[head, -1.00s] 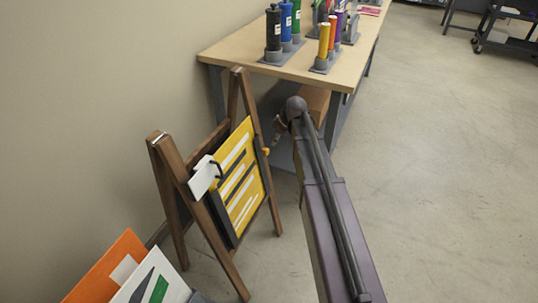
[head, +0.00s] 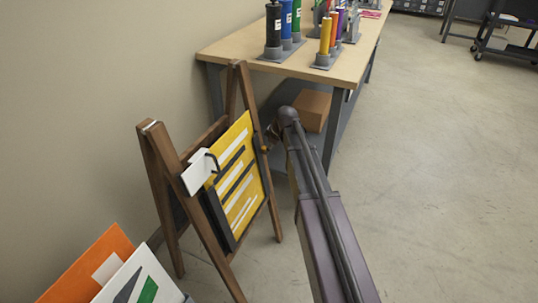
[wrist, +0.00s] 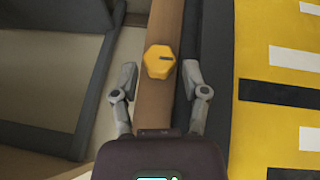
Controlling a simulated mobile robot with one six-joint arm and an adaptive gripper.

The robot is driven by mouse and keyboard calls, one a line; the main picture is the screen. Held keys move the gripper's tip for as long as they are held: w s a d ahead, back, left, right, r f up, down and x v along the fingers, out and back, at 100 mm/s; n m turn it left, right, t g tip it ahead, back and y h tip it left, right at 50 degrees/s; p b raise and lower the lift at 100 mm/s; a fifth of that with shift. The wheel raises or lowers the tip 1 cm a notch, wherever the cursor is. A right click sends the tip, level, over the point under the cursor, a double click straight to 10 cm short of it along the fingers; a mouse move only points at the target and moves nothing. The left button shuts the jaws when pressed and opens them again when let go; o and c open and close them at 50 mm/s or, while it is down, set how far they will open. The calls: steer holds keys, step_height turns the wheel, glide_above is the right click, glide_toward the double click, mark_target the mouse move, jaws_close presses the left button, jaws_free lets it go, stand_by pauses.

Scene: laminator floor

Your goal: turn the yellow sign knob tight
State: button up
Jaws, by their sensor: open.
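The yellow sign knob (wrist: 160,62) sits on the wooden post of the sign stand (wrist: 160,20), beside the yellow sign (wrist: 280,75). In the wrist view my gripper (wrist: 159,78) is open, with one finger on each side of the knob and gaps between fingers and knob. In the head view the yellow sign (head: 236,175) hangs in a wooden A-frame stand (head: 180,205). My gripper (head: 270,138) is at its right post, small and partly hidden by my arm; the knob is not clear there.
A workbench (head: 340,68) with upright coloured rolls (head: 290,25) stands behind the stand. A cardboard box (head: 312,108) is on its lower shelf. Orange and white panels (head: 110,262) lean at the lower left.

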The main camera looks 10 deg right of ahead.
steer(key=shift+b+x, duration=0.85)
steer(key=shift+x, duration=0.35)
jaws_close()
